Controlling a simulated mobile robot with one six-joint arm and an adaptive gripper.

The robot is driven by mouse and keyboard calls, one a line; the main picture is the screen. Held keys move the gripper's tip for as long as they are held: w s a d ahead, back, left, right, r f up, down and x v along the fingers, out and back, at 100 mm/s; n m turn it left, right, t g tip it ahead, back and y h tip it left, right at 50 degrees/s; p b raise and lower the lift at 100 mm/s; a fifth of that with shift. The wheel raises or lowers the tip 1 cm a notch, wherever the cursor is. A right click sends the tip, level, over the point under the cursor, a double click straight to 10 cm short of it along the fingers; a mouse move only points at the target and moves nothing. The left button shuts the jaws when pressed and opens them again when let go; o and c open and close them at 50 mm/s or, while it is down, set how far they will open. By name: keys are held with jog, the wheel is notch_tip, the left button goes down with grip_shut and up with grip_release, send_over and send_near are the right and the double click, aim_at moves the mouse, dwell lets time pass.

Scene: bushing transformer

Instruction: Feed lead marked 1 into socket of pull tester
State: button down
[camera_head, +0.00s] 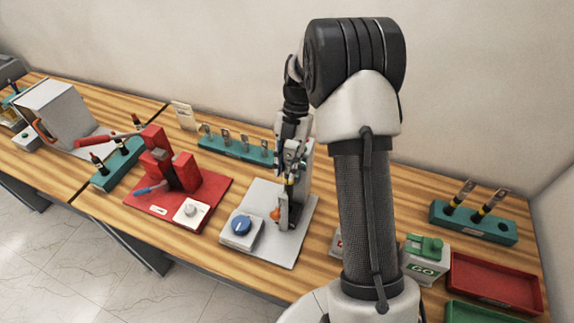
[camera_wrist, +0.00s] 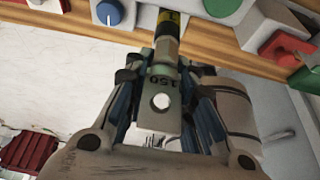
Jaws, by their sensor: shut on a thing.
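My gripper (camera_head: 291,160) is shut on a metal lug with a round hole (camera_wrist: 160,103), stamped with what looks like 150, upside down in the wrist view. The lug belongs to a lead with a black and yellow band (camera_wrist: 167,28); its number is not clearly readable. The lead points down in the head view (camera_head: 290,184), over a grey machine with a blue knob (camera_head: 241,226), which I take to be the pull tester. Its orange part (camera_head: 275,214) is close to the lead's lower end. The socket is hidden, and I cannot tell whether the lead is in it.
A red lever press (camera_head: 172,170) stands left of the machine. A teal rack with several lugs (camera_head: 236,149) is behind it, another rack with dark leads (camera_head: 118,163) further left. At right are a teal rack with two leads (camera_head: 473,221), a GO box (camera_head: 426,258) and a red tray (camera_head: 495,282).

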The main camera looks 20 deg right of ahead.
aim_at(287, 181)
jog(key=shift+f+b, duration=1.75)
jog(key=shift+f, duration=1)
jog(key=shift+f+b, duration=0.95)
jog(key=shift+f, duration=0.1)
jog(key=shift+r, duration=0.25)
jog(key=shift+r+p, duration=0.45)
jog(key=shift+r, duration=0.1)
dwell(1.1)
jog(key=shift+f+b, duration=0.7)
jog(key=shift+f, duration=0.05)
